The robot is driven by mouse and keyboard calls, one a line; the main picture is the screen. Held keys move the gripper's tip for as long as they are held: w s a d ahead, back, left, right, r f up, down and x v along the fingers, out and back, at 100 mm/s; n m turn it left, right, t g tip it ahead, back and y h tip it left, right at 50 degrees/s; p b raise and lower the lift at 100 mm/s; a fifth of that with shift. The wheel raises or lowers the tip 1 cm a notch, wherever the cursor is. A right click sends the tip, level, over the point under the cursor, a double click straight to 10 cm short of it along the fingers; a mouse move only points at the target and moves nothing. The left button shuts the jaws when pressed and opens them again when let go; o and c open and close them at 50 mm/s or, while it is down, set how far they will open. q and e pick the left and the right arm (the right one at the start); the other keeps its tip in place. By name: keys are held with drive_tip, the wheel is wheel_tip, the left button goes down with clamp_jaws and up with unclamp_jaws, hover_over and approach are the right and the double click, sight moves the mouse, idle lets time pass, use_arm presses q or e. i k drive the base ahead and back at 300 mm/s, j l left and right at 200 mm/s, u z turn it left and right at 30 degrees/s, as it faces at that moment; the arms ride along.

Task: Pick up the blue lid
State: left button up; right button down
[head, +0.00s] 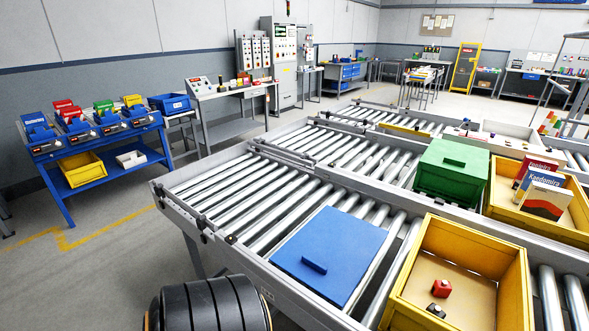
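The blue lid (332,255) is a flat square panel with a small raised bar handle (314,266) near its front-left edge. It lies flat on the metal rollers of the near conveyor, just left of an open yellow crate. Nothing is touching it from above. Neither of my grippers shows in the head view.
Behind stand a green lidded box (452,172) and a yellow crate of books (580,228). The rollers (245,200) left of the lid are clear. A metal rail (222,262) edges the conveyor.

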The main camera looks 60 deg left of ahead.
sight(330, 254)
drive_tip(key=u, duration=1.7)
